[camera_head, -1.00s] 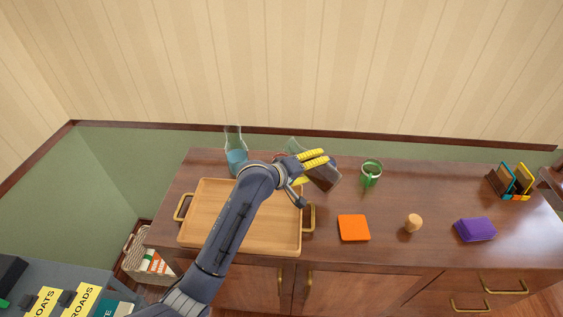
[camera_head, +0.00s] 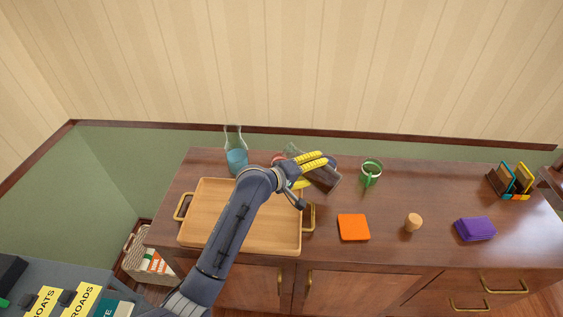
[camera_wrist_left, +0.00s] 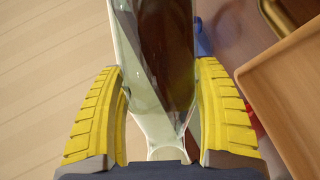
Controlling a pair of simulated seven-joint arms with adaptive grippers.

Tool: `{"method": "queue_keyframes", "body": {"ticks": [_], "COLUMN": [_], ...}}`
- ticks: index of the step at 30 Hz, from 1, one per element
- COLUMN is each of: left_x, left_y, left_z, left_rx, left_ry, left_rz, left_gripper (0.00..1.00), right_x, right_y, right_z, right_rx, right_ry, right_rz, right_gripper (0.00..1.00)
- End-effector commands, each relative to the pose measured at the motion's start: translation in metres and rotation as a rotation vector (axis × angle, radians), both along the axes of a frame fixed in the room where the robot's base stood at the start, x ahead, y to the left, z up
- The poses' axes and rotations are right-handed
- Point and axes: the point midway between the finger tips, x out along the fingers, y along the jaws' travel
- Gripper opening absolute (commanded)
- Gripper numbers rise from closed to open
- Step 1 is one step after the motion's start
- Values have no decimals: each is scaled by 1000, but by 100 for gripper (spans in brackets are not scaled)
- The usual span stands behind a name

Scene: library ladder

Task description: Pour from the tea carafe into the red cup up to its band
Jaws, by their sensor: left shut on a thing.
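My left gripper (camera_head: 312,170), with yellow ridged fingers, is shut on the tea carafe (camera_head: 325,180), a clear glass vessel with dark brown tea. The carafe is strongly tilted, its glass end pointing left and its brown-filled part to the right of the fingers. In the left wrist view the carafe (camera_wrist_left: 160,60) lies between both fingers. A small red patch (camera_head: 277,159), probably the red cup, shows just left of the carafe's glass end, mostly hidden by my gripper and wrist. Its band and any liquid in it cannot be seen. My right gripper is out of view.
A carafe with blue liquid (camera_head: 236,161) stands behind the wooden tray (camera_head: 240,215). A green mug (camera_head: 371,174) stands right of the tea carafe. An orange square (camera_head: 353,227), a wooden knob (camera_head: 413,222) and a purple block (camera_head: 475,229) lie in front. A blue thing (camera_head: 332,160) is partly hidden behind the carafe.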

Motion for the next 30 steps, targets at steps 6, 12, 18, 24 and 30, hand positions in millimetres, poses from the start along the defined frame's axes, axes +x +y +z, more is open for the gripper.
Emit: {"method": "queue_keyframes", "body": {"ticks": [6, 12, 18, 24, 30], "left_x": [1, 2, 3, 4, 4], "left_y": [0, 2, 3, 4, 4], "left_z": [2, 2, 2, 3, 3], "left_rx": [-24, -42, -60, -78, -83], "left_ry": [10, 23, 36, 48, 52], "left_rz": [0, 0, 1, 0, 0], "left_gripper": [21, 21, 21, 21, 21], "right_x": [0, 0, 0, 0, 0], "right_y": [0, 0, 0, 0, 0], "right_z": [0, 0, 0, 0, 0], "right_rx": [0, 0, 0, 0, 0], "right_ry": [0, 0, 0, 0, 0], "right_rz": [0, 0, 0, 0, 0], "right_gripper": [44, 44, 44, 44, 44]}}
